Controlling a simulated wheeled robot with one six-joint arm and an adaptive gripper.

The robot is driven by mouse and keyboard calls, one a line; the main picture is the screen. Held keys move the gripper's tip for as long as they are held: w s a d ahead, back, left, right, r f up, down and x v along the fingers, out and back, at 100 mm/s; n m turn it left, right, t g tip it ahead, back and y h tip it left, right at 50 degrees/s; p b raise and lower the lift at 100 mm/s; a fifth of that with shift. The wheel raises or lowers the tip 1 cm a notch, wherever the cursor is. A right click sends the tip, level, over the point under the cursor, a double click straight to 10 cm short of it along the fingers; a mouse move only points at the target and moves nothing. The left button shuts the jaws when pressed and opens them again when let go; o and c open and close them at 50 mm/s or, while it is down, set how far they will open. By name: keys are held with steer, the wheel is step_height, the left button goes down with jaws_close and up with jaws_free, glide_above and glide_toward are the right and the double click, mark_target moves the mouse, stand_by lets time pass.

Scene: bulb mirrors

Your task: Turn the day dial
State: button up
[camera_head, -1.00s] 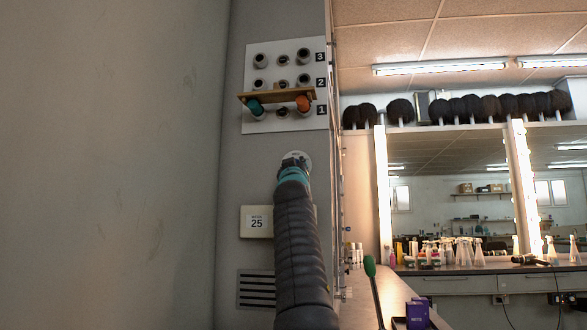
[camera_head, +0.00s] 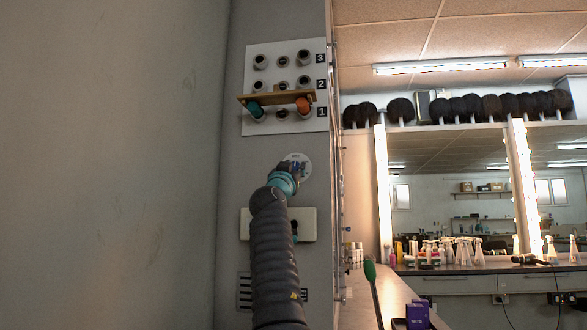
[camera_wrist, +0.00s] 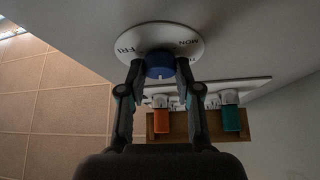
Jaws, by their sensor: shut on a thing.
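The day dial is a round white disc (camera_head: 298,160) on the grey wall panel, with a blue knob (camera_wrist: 159,64) at its centre. In the wrist view the disc (camera_wrist: 130,38) carries the words FRI and MON near its rim. My gripper (camera_wrist: 160,72) is shut on the blue knob, with one finger on each side of it. In the head view my gripper and arm reach up to the dial from below and hide part of it. A white pointer mark shows on the knob in the wrist view.
Above the dial is a white plate (camera_head: 258,46) with rows of sockets numbered 1 to 3. A tan bar (camera_head: 277,95) with a teal and an orange plug crosses it. A pale box (camera_head: 308,224) sits below the dial, partly behind my arm. A counter and lit mirrors stand right.

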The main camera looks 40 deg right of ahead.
steer(key=o, duration=0.9)
steer(key=shift+a, duration=0.1)
steer(key=shift+s+a+b, duration=0.65)
steer(key=shift+a+b, duration=0.05)
steer(key=shift+b, duration=0.1)
steer(key=shift+n, duration=0.3)
